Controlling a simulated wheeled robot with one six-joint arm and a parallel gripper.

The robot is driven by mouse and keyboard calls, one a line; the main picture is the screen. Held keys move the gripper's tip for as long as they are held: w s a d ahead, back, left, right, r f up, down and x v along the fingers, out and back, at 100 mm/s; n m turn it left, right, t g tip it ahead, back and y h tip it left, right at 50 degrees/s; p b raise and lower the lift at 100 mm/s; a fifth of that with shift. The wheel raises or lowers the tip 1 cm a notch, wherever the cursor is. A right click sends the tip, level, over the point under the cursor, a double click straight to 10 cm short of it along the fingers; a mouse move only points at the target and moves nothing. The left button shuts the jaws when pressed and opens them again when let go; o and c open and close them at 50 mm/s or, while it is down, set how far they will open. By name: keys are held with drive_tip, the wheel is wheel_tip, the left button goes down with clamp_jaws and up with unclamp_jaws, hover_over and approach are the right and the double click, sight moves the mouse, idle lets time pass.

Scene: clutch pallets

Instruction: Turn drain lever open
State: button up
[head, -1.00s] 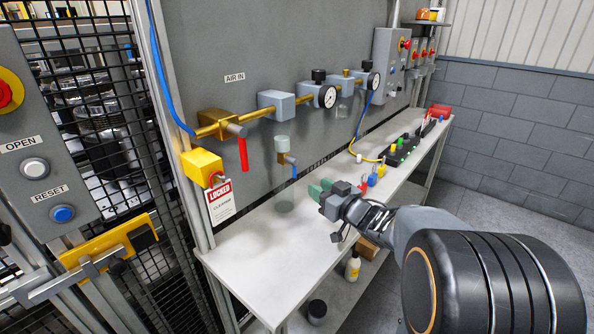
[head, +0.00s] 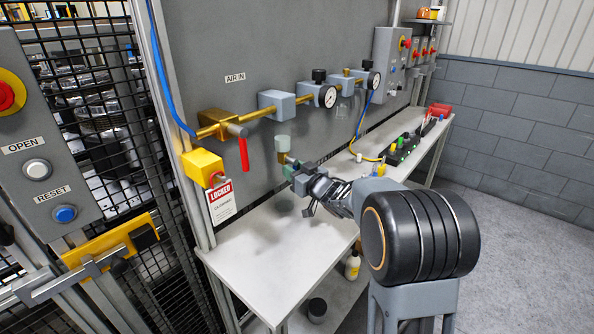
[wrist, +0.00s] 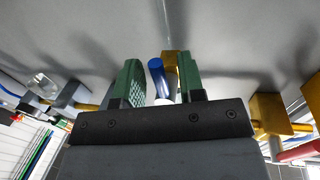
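The drain lever (wrist: 157,76) has a blue handle. In the wrist view it stands between my two green finger pads, with gaps on both sides. Brass drain fittings (wrist: 171,66) show just behind it. In the head view the brass drain valve (head: 282,157) hangs under a pale bowl (head: 282,141) on the grey panel, and the blue lever is mostly hidden by my gripper (head: 290,171). My gripper (wrist: 162,82) is open at the lever, its fingers apart and not closed on it. Whether a pad touches the lever cannot be told.
A red-handled valve (head: 243,154) and a yellow lock box (head: 203,167) with a LOCKED tag (head: 221,200) are to the left.

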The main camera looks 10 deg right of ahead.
drive_tip(key=shift+c, duration=0.3)
clamp_jaws()
drive_tip(key=shift+w+d+r+n+y+b, duration=0.25)
drive_tip(key=shift+d+r+n+y+b, duration=0.35)
drive_tip(key=shift+n+b, duration=2.5)
drive_tip(key=shift+w+d+r+n+y+b, duration=0.3)
drive_tip(key=shift+n+y+b, duration=0.5)
drive_tip(key=shift+n+b, duration=2.3)
drive_tip(key=shift+w+d+r+n+y+b, duration=0.3)
drive_tip(key=shift+r+n+y+b, duration=0.35)
drive_tip(key=shift+n+b, duration=2.45)
drive_tip(key=shift+n+p, duration=0.8)
drive_tip(key=shift+n, duration=0.1)
